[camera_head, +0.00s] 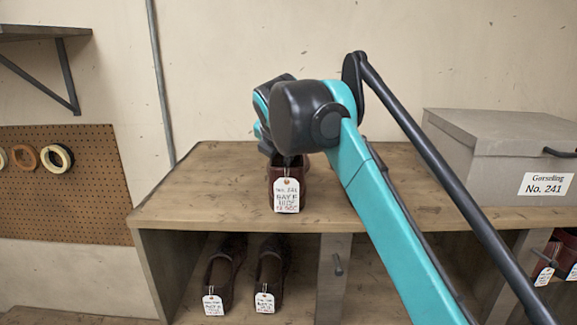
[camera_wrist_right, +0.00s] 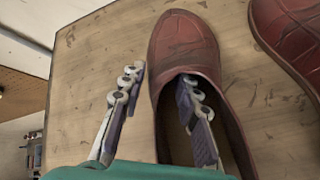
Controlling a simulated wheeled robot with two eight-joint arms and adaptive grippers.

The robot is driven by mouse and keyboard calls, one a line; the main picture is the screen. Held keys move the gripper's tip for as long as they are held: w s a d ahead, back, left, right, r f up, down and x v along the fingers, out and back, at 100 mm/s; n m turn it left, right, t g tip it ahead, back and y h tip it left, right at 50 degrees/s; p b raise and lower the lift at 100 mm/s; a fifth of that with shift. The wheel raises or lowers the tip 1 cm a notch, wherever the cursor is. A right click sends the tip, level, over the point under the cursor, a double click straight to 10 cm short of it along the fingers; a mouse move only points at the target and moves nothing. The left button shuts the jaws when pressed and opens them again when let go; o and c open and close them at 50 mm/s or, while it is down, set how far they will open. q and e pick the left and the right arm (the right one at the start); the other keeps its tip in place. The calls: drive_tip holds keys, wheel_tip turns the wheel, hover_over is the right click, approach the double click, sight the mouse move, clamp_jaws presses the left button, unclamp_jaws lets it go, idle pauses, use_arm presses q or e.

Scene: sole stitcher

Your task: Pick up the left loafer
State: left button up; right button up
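A red-brown loafer (camera_wrist_right: 186,45) with a crocodile-like pattern lies on the wooden top in the right wrist view, at the left of a pair. Its mate (camera_wrist_right: 290,35) is cut by the right edge. My right gripper (camera_wrist_right: 160,85) is open over the left loafer. One finger is inside the shoe's opening and the other is outside its left side, with the side wall between them; a gap shows at the outer finger. In the head view a red-brown loafer (camera_head: 288,164) with a white tag (camera_head: 286,195) shows below my right gripper, whose fingertips are hidden. My left gripper is not in view.
A grey lidded box (camera_head: 490,145) labelled No. 241 stands right on the wooden bench top (camera_head: 190,200). Dark shoes (camera_head: 222,275) with tags sit on the shelf below. A pegboard (camera_head: 70,205) with tape rolls hangs left. The left of the bench top is clear.

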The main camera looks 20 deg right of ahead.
drive_tip(key=shift+s, duration=0.2)
drive_tip(key=c, duration=0.3)
drive_tip(key=shift+a+r, duration=0.1)
drive_tip(key=shift+a, duration=0.05)
clamp_jaws()
drive_tip(key=shift+r, duration=0.1)
